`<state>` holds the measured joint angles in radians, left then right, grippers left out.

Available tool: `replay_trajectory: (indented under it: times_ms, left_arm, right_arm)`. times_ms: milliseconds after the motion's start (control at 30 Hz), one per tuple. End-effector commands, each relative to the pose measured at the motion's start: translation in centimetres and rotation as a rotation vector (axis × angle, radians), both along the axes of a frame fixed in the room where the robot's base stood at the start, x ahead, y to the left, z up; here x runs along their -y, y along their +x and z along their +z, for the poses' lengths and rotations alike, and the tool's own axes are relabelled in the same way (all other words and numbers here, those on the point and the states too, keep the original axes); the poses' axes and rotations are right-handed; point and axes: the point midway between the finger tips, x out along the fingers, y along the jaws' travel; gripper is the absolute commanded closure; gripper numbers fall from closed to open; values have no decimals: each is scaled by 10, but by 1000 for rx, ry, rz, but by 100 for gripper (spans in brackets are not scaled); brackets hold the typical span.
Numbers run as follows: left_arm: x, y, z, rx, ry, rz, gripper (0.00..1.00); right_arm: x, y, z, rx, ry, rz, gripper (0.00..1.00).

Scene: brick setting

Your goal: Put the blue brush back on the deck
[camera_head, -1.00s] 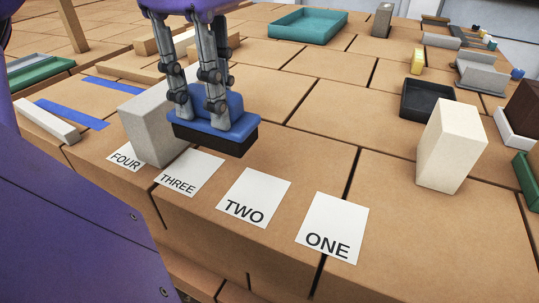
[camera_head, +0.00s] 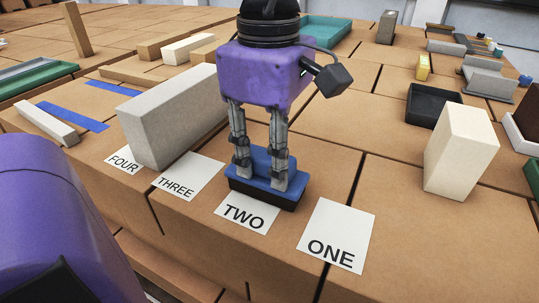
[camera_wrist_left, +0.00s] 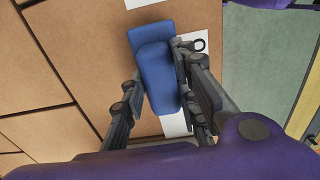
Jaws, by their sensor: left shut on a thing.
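The blue brush (camera_head: 262,187) has a blue back and a dark underside. It is at the TWO card (camera_head: 247,212), covering the card's far part; I cannot tell if it touches the surface. My left gripper (camera_head: 258,175) is shut on the brush from above. In the left wrist view the brush (camera_wrist_left: 155,65) shows between the two fingers of the left gripper (camera_wrist_left: 160,95). The deck of tan blocks (camera_head: 310,170) lies under it. The right gripper is not in view.
Cards FOUR (camera_head: 124,161), THREE (camera_head: 188,177) and ONE (camera_head: 337,237) lie along the front edge. A grey block (camera_head: 175,115) stands left of the brush. A cream block (camera_head: 461,150) and black tray (camera_head: 432,104) stand to the right. Bare deck lies between.

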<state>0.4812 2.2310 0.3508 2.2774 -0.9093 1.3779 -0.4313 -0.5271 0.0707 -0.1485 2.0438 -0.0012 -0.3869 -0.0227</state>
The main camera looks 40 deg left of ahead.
Motion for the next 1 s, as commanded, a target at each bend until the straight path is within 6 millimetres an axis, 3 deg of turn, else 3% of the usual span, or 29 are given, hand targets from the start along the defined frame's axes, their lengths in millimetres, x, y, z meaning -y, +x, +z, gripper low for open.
replay_trajectory:
  times_ms: [367, 400, 533, 833, 1000]
  left_arm:
    - [0, 0, -5, -1, -1, -1, 97]
    - [0, 0, -6, -1, -1, 0, 70]
    - [0, 0, -5, -1, 0, 0, 53]
    - [0, 0, -4, 0, 0, 0, 53]
    - [0, 1, 12, 3, 1, 1, 53]
  right_arm:
    - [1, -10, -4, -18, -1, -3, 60]
    - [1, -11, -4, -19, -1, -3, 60]
    - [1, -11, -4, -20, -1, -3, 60]
    - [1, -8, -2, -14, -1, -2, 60]
    - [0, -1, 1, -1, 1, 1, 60]
